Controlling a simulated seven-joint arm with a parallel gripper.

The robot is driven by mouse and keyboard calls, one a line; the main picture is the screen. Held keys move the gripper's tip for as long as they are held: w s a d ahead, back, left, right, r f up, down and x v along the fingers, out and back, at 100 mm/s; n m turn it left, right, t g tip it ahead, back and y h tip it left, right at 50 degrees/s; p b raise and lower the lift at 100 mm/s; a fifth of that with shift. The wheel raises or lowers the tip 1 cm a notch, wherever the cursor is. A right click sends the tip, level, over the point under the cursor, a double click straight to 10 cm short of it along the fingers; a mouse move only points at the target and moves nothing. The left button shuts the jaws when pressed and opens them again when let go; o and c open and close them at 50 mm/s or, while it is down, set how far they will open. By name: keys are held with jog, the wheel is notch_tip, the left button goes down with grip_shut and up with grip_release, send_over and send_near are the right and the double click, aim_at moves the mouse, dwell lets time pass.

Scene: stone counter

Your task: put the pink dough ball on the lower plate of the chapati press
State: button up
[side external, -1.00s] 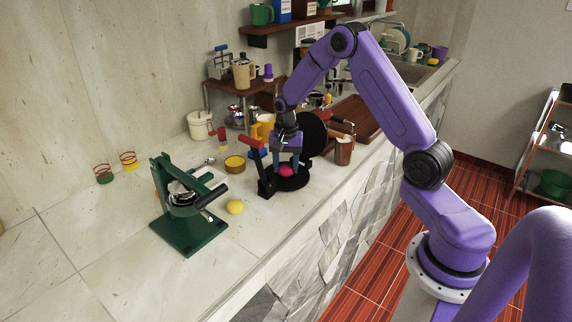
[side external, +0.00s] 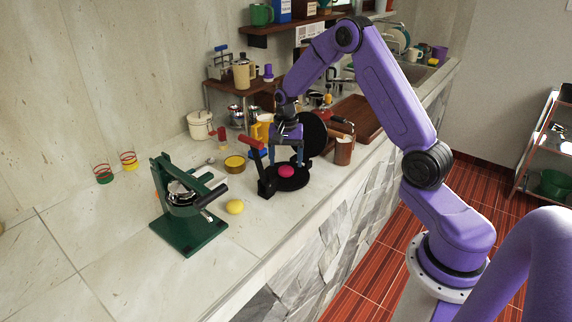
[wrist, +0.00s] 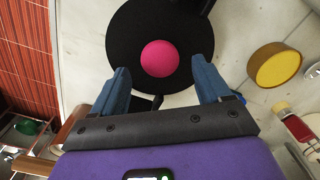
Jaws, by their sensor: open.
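The pink dough ball (side external: 286,171) rests on the round black lower plate (side external: 296,183) of the chapati press. The press's black upper plate (side external: 312,134) stands raised behind it, and its red-ended lever (side external: 252,142) is up at the left. In the wrist view the ball (wrist: 160,58) lies near the middle of the plate (wrist: 122,42). My gripper (side external: 286,160) is open just above the ball. In the wrist view its two blue fingers (wrist: 162,80) are spread on either side, apart from the ball, with nothing between the tips.
A brown mug (side external: 343,150) stands right of the press. The front left counter is clear.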

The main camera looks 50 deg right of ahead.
notch_tip(320, 180, up, 10)
jog(key=shift+f, duration=0.15)
dwell(0.3)
jog(key=w+a+r+n+t+h, duration=0.1)
jog(key=a+r+n+t, duration=0.2)
jog(key=a+r+n, duration=0.55)
jog(key=s+a+n, duration=0.3)
jog(key=s+a, duration=0.4)
jog(key=s+a+f+n+g, duration=0.1)
jog(key=s+n, duration=0.5)
jog(key=s, duration=0.8)
jog(key=s+a+f+n+g+y, duration=0.1)
jog(key=s+f+n, duration=0.3)
jog(key=s, duration=1)
jog(key=shift+a+f+n+g, duration=0.25)
jog(key=shift+a+n+g, duration=0.15)
jog(key=shift+a+n, duration=0.65)
